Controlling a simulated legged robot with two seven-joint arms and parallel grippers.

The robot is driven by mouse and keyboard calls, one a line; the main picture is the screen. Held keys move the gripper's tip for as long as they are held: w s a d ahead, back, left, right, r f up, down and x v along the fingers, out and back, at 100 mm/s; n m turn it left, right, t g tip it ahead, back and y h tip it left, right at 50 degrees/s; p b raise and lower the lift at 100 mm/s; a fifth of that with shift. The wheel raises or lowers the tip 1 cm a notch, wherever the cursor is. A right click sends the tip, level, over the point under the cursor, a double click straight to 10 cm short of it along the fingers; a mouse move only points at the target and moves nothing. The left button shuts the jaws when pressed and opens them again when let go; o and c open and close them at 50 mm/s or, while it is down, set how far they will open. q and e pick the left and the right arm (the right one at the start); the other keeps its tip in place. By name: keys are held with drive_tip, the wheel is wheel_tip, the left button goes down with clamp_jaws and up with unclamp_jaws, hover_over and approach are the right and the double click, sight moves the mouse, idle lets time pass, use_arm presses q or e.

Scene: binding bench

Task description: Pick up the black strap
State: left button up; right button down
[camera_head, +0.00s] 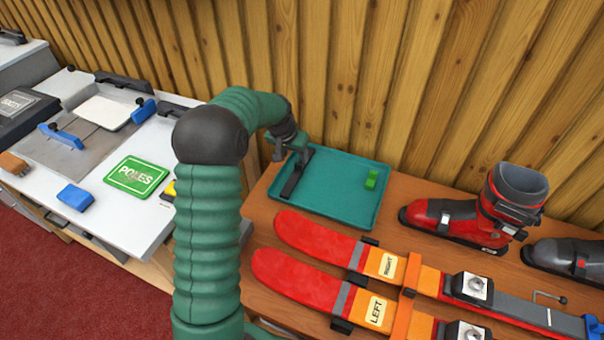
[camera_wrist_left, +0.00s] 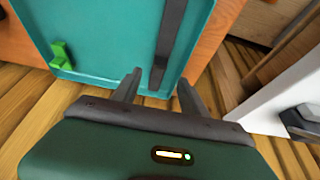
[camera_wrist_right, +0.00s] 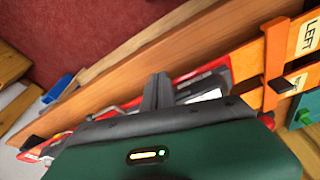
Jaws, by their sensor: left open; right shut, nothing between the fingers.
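The black strap (camera_head: 297,172) lies flat along the left side of the teal tray (camera_head: 340,217). In the left wrist view the strap (camera_wrist_left: 171,35) runs up the tray (camera_wrist_left: 110,40), with its near end close to the fingertips. My left gripper (camera_head: 287,152) is at the strap's far end, above the tray's back left corner. In the left wrist view the left gripper (camera_wrist_left: 158,85) is open, its fingers on either side of the strap's end, with nothing held. My right gripper (camera_wrist_right: 158,82) is shut and empty, and shows only in its own wrist view.
A green block (camera_head: 371,179) sits in the tray. Red skis (camera_head: 318,240) lie in front of it, and a red boot (camera_head: 450,218) stands to its right. A white bench (camera_head: 150,225) with a green POLES card (camera_head: 136,176) is at left. A wooden wall (camera_head: 340,80) rises behind.

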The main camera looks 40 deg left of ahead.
sight(298, 164)
use_arm(q)
drive_tip(key=b+x, duration=0.1)
drive_tip(key=x, duration=0.7)
drive_tip(key=shift+s+a+r, duration=0.1)
drive_tip(key=shift+r, duration=0.05)
drive_tip(key=shift+c, duration=1.4)
clamp_jaws()
